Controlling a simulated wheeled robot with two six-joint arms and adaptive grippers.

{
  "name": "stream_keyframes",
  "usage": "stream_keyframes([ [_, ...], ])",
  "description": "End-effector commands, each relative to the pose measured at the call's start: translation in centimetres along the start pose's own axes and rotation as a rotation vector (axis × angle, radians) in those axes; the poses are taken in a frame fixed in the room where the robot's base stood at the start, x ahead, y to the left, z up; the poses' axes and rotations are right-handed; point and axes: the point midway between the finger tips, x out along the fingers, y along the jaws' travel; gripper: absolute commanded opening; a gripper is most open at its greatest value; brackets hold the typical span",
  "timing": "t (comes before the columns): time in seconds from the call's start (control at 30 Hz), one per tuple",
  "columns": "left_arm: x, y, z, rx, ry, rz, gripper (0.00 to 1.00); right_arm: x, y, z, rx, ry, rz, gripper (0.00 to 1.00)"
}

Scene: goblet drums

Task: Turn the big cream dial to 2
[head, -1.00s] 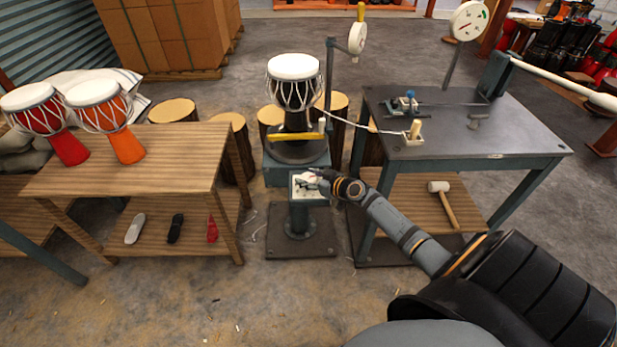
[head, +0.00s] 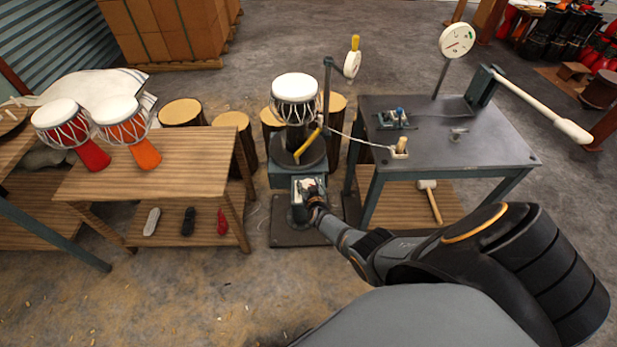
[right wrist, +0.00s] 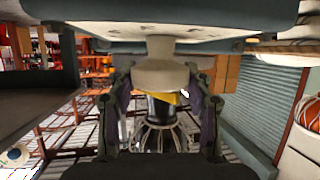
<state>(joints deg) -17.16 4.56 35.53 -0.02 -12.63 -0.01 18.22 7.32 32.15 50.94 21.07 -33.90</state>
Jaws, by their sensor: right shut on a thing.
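The big cream dial (right wrist: 160,75) is a round knob standing out from a panel in the right wrist view. My right gripper (right wrist: 160,103) has its two dark fingers on either side of the dial and is shut on it. In the head view the gripper (head: 312,190) is at the pale front panel (head: 304,183) of the pedestal and covers most of the dial. The dial's numbers and pointer cannot be read. My left gripper is not in view.
A white-topped drum (head: 295,97) stands behind the panel, with a yellow bar (head: 308,144) beside it. A metal table (head: 455,145) with a gauge (head: 456,40) and long lever (head: 540,105) is on the right. A wooden table (head: 180,160) with two drums is on the left.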

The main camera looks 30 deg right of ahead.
Motion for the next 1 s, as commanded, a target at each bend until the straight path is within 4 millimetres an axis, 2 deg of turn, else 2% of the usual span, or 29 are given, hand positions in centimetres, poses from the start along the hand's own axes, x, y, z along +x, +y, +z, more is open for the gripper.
stream_keyframes([
  [0.63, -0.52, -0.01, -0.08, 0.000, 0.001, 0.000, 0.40, -0.06, 0.06, -0.09, 0.018, 0.001, 0.057, 0.19],
  [0.67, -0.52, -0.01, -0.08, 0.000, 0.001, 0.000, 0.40, -0.06, 0.06, -0.09, 0.018, 0.001, 0.057, 0.52],
  [0.7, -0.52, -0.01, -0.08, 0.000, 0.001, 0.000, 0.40, -0.06, 0.06, -0.08, 0.018, 0.001, 0.057, 0.57],
  [0.83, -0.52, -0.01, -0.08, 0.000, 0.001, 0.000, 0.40, -0.07, 0.04, -0.05, 0.018, 0.000, 0.056, 0.74],
  [1.0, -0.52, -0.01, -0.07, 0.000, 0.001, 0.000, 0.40, -0.09, 0.01, -0.02, 0.019, -0.001, 0.056, 0.74],
])
